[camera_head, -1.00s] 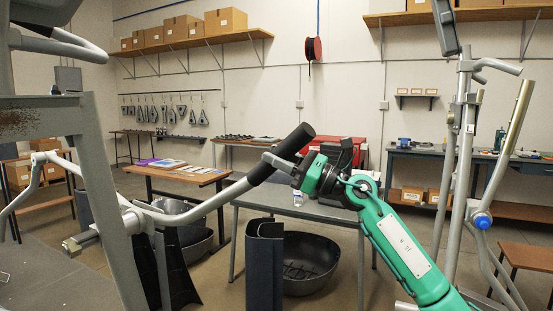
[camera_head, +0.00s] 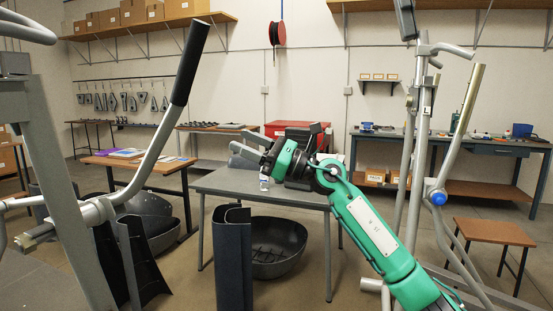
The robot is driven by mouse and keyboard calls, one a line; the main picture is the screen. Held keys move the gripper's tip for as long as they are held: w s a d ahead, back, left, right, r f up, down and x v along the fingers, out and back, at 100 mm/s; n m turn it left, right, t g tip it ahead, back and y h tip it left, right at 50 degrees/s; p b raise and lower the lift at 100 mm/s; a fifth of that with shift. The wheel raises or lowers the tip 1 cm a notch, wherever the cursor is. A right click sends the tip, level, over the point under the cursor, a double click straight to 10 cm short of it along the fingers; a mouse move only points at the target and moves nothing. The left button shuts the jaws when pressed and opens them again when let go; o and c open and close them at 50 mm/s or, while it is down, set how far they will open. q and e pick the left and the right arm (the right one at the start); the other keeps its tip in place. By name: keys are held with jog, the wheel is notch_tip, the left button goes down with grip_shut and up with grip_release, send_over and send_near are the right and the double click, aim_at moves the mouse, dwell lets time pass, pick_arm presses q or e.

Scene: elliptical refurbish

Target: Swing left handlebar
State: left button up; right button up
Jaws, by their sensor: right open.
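The left handlebar (camera_head: 154,148) is a bent silver tube with a black grip (camera_head: 190,62) at its top end. It rises steeply from a pivot near the grey frame (camera_head: 55,180) at the left, leaning to the right. My right gripper (camera_head: 250,163), on a green arm, is open and empty. It is to the right of the handlebar and lower than the black grip, with a clear gap between them in the picture. My left gripper is not in view.
A grey table (camera_head: 212,182) stands behind my right gripper, with a dark rolled sheet (camera_head: 234,260) and a dark tub (camera_head: 278,248) near it. A silver upright with another bare handlebar (camera_head: 463,120) and a blue knob (camera_head: 438,198) stands at the right.

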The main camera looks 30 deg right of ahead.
pick_arm(q)
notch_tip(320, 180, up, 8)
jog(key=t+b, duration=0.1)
jog(key=b, duration=0.2)
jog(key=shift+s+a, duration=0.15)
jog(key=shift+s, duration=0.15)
pick_arm(e)
jog(key=v, duration=1.2)
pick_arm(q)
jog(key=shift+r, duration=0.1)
